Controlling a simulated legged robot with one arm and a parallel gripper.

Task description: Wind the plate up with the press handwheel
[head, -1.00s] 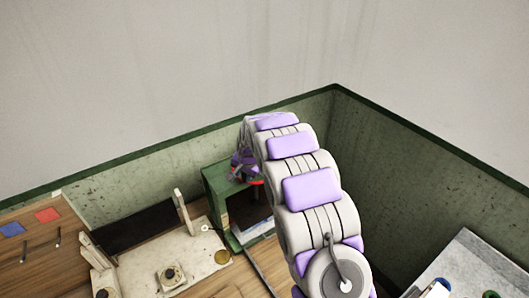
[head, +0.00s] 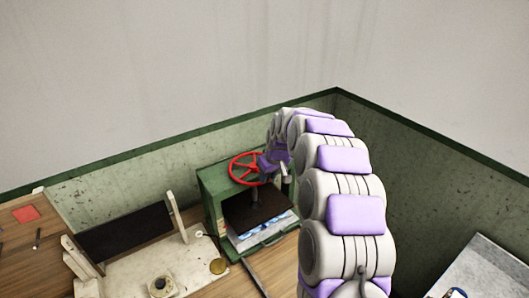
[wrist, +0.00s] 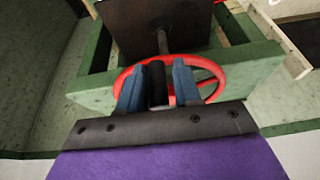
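The red press handwheel (head: 234,168) sits on top of the green press frame (head: 212,197). Its screw (head: 255,194) runs down to the dark plate (head: 256,212), which hangs level above the press bed. My gripper (head: 274,163) is at the right side of the wheel, partly hidden by my arm. In the wrist view, the blue fingers of my gripper (wrist: 157,80) stand on both sides of a dark upright handle (wrist: 157,88) at the wheel rim and appear closed on it. The wheel (wrist: 211,70) and plate (wrist: 157,22) show beyond.
A blue and white sheet (head: 262,231) lies under the plate. A pale bench board (head: 150,262) with round fittings is to the left. Green walls stand close behind and right. A grey table (head: 485,270) is at the lower right.

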